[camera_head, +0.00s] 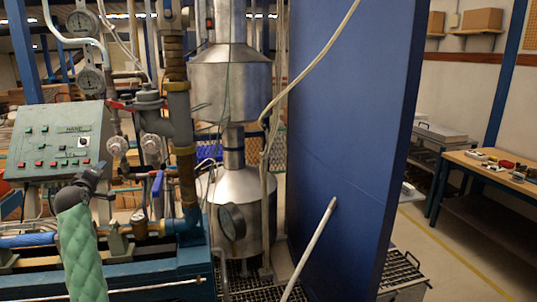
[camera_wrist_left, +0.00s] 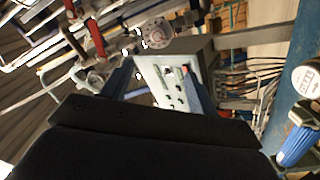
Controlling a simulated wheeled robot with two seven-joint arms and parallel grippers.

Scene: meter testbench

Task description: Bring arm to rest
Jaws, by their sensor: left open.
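My left arm, in a green quilted sleeve, rises from the bottom left of the head view. Its dark left gripper (camera_head: 92,177) is in front of the lower right of the green-grey control box (camera_head: 58,142), which has several buttons. The head view does not show the jaws clearly. In the left wrist view, the fingers of the left gripper (camera_wrist_left: 160,82) stand apart, and the control box (camera_wrist_left: 172,88) shows between and beyond them. I see nothing held. I cannot tell the exact distance to the box. My right gripper is not in view.
Pipes with a valve (camera_head: 150,98) and round gauges (camera_head: 90,82) stand beside the box. A metal tank (camera_head: 232,85) is in the middle. A tall blue panel (camera_head: 350,130) blocks the centre right. A wooden workbench (camera_head: 490,168) stands at the far right, with open floor before it.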

